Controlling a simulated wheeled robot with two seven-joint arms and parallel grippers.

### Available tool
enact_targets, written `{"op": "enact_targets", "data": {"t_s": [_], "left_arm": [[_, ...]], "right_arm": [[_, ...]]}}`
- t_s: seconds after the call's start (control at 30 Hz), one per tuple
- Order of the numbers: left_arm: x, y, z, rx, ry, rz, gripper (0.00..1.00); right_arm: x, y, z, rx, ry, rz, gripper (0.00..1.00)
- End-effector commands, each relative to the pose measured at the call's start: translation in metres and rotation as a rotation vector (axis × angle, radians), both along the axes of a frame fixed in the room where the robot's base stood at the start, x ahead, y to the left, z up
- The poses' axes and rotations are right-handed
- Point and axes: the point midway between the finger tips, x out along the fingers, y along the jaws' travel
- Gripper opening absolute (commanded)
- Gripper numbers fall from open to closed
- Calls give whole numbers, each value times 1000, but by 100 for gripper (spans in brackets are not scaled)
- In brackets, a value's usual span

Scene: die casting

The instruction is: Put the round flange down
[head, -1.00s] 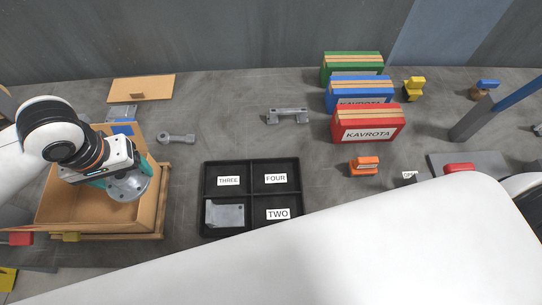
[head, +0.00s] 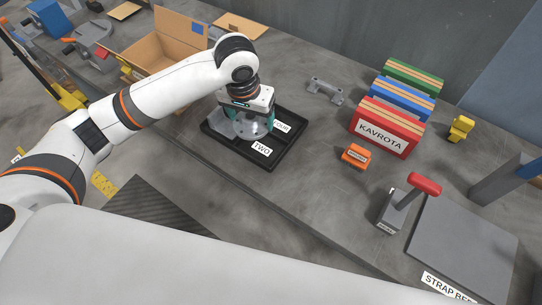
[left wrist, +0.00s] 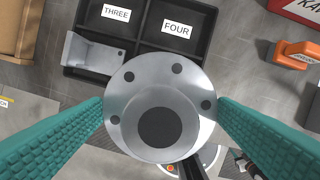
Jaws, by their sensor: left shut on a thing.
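My left gripper (head: 252,127) is shut on the round flange (head: 249,131), a grey metal disc with bolt holes and a raised hub. In the left wrist view the flange (left wrist: 143,83) sits between the two teal fingers. It is over the black four-compartment tray (head: 289,147) and hides part of it. I cannot tell its height above the tray. The THREE and FOUR labels show beyond the flange in the wrist view; the TWO label (head: 261,149) shows in the head view. A grey metal piece (left wrist: 93,53) lies in the compartment left of the flange. My right gripper is not in view.
An open cardboard box (head: 165,50) stands left of the tray. A grey bracket (head: 325,90), an orange block (head: 356,156) and red, blue and green boxes stand to the right. A red-handled tool (head: 391,211) stands nearer the front. Bare table lies right of the tray.

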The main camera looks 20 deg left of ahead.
Motion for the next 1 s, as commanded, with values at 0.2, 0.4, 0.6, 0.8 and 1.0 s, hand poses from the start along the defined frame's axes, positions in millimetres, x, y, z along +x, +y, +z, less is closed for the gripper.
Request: {"op": "enact_targets", "data": {"t_s": [0.2, 0.4, 0.6, 0.8, 1.0], "left_arm": [[33, -11, -39, 6, 25, -34, 34], [36, -11, -70, 13, 34, -43, 34], [37, -11, -100, 10, 31, -42, 34], [36, -11, -118, 12, 32, -43, 34], [37, -11, -141, 10, 31, -43, 34]], "right_arm": [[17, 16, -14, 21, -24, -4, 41], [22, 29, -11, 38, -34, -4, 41], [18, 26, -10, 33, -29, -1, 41], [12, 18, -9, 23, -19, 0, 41], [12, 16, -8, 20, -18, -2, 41]]}}
